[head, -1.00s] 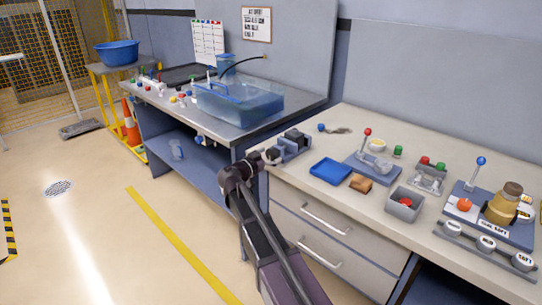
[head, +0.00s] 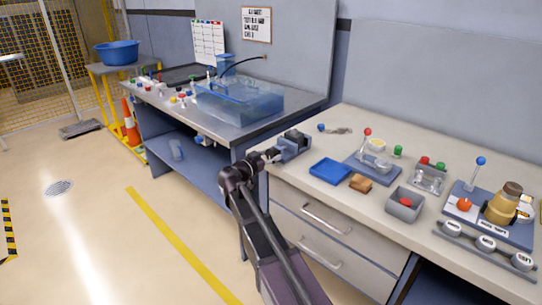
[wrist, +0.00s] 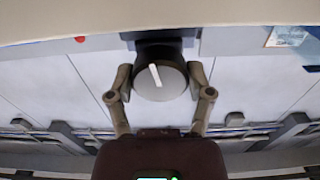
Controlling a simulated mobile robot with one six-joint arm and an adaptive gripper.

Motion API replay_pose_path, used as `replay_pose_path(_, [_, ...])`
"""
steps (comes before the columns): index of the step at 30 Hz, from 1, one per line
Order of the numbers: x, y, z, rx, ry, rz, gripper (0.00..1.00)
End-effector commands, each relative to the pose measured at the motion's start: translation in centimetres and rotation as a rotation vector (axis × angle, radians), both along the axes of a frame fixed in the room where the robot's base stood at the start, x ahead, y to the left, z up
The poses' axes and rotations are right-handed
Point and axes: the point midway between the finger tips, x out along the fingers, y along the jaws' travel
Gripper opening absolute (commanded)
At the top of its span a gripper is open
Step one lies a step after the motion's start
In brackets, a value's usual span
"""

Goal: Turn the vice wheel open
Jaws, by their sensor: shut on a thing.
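The vice (head: 291,146) sits at the left front corner of the right-hand bench, its wheel facing the front edge. In the wrist view the vice wheel (wrist: 160,82) is a round grey disc with a dark rim and a white mark, which leans slightly left of upright. My gripper (wrist: 160,80) has one finger on each side of the wheel and is shut on it. In the head view my gripper (head: 266,156) meets the vice at the bench edge; the wheel is mostly hidden there by my gripper.
A blue tray (head: 330,171), a wooden block (head: 360,183) and a grey bin (head: 404,204) stand right of the vice. Drawers (head: 318,222) lie below the bench edge. A clear blue tank (head: 238,101) stands on the left bench.

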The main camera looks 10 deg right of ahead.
Motion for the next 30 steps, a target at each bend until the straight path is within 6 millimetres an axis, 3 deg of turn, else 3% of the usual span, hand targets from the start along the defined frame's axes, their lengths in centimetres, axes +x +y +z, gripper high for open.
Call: replay_pose_path(30, [0.26,0.16,0.12,-0.515,0.702,0.005,0.20])
